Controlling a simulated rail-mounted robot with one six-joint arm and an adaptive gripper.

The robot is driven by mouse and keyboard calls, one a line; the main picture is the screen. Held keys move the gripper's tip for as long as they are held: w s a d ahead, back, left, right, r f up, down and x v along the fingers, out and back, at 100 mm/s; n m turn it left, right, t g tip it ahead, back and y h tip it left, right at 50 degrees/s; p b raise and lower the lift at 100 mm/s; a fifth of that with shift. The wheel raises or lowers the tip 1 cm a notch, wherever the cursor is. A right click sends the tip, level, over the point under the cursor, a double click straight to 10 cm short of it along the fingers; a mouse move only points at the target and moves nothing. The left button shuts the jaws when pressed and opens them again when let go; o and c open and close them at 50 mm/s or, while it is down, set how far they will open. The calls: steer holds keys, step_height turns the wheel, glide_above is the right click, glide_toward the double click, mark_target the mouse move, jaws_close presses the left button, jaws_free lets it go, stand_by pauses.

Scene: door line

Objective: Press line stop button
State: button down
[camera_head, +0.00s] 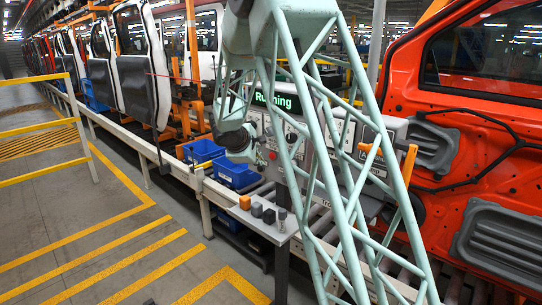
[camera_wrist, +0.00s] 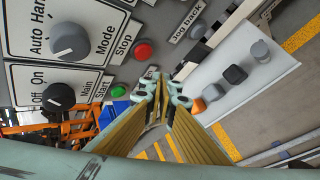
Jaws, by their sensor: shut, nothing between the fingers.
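The red stop button (camera_wrist: 143,50) sits on a grey control panel, beside a label reading "Stop", in the wrist view. A green start button (camera_wrist: 118,91) lies below and to its left. In the head view, a red button (camera_head: 272,155) shows on the panel under a display (camera_head: 274,100) reading "Running". My gripper (camera_wrist: 163,88) is shut and empty. In the wrist view its tips appear below and right of the red button, overlapping the panel edge. I cannot tell their distance from the panel. My arm's lattice link hides part of the panel in the head view.
A white shelf (camera_wrist: 235,90) holds several small blocks. Blue bins (camera_head: 236,175) stand left of the panel; an orange door (camera_head: 465,150) is at right.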

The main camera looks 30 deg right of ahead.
steer(key=shift+w+d+b, duration=0.2)
steer(key=shift+w+d, duration=0.05)
steer(key=shift+d, duration=0.5)
steer(key=shift+w+d+b, duration=0.15)
steer(key=shift+w+d, duration=0.1)
steer(key=shift+d, duration=0.45)
steer(key=shift+w+d+b, duration=0.2)
steer(key=shift+d+b, duration=0.1)
steer(key=shift+d, duration=0.2)
steer(key=shift+w+d+b, duration=0.15)
steer(key=shift+d+b, duration=0.1)
steer(key=shift+d, duration=0.25)
stand_by(2.1)
steer(key=shift+s+a, duration=0.1)
steer(key=shift+a, duration=0.1)
stand_by(0.3)
steer(key=shift+s+a+b, duration=0.25)
steer(key=shift+a+b, duration=0.35)
steer(key=shift+a, duration=0.2)
steer(key=shift+a, duration=0.1)
steer(key=a, duration=0.1)
steer(key=s+a+b, duration=0.1)
steer(key=a, duration=0.1)
steer(key=a+b, duration=0.1)
steer(key=shift+s+a, duration=0.3)
stand_by(0.4)
stand_by(0.9)
